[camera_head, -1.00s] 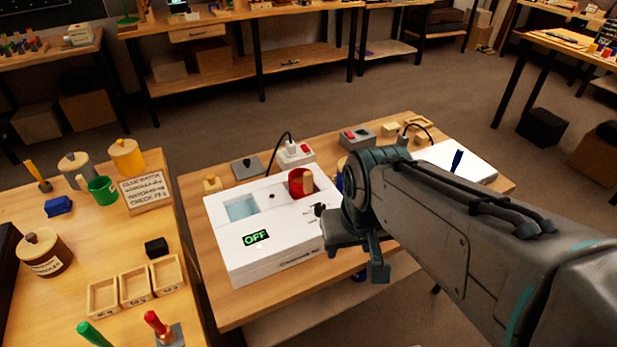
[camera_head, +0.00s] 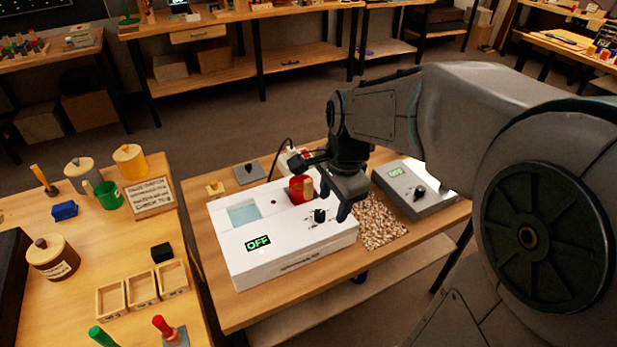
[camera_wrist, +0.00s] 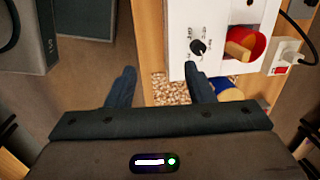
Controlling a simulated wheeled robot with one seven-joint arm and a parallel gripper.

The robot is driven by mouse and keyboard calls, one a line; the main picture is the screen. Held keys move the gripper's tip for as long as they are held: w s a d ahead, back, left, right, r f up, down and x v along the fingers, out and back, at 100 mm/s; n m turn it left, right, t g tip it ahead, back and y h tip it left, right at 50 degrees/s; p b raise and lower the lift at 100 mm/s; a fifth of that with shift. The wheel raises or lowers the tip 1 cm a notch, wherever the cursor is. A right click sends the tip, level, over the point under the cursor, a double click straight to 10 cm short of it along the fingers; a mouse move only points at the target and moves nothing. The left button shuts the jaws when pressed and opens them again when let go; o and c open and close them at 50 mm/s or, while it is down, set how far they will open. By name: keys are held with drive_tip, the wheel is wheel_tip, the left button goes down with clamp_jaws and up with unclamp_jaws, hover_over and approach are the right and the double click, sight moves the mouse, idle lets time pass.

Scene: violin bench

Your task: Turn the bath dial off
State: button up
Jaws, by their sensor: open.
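The white bath (camera_head: 285,262) stands on the wooden bench, with a green display (camera_head: 258,243) reading OFF. Its small black dial (camera_head: 320,215) is on the right part of the top, and it also shows in the wrist view (camera_wrist: 198,46). The dial's markings are too small to read. My gripper (camera_head: 320,188) is open and empty above the bath's right side. In the wrist view, my gripper (camera_wrist: 160,72) has its right fingertip just below the dial in the picture; I cannot tell if it touches. The dial is not between the fingers.
A red pot (camera_head: 297,189) with a wooden piece sits in the bath beside the dial. A grey box (camera_head: 408,198) with its own display and dial stands to the right, past a speckled mat (camera_head: 380,228). A white plug unit (camera_wrist: 285,55) is behind. The left bench holds jars and trays.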

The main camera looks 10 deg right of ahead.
sight(319, 212)
drive_tip(key=shift+w+f+m+g+p, duration=0.75)
drive_tip(key=shift+w+m+p, duration=1)
drive_tip(key=shift+w+m, duration=4.8)
drive_tip(key=f, duration=0.4)
drive_tip(key=s+f+m, duration=0.1)
drive_tip(key=f, duration=0.3)
drive_tip(key=s+f+m, duration=0.1)
drive_tip(key=f, duration=0.4)
drive_tip(key=shift+s+a+h+p, duration=0.1)
drive_tip(key=shift+s+h+p, duration=0.05)
drive_tip(key=shift+h+p, duration=0.2)
drive_tip(key=c, duration=1)
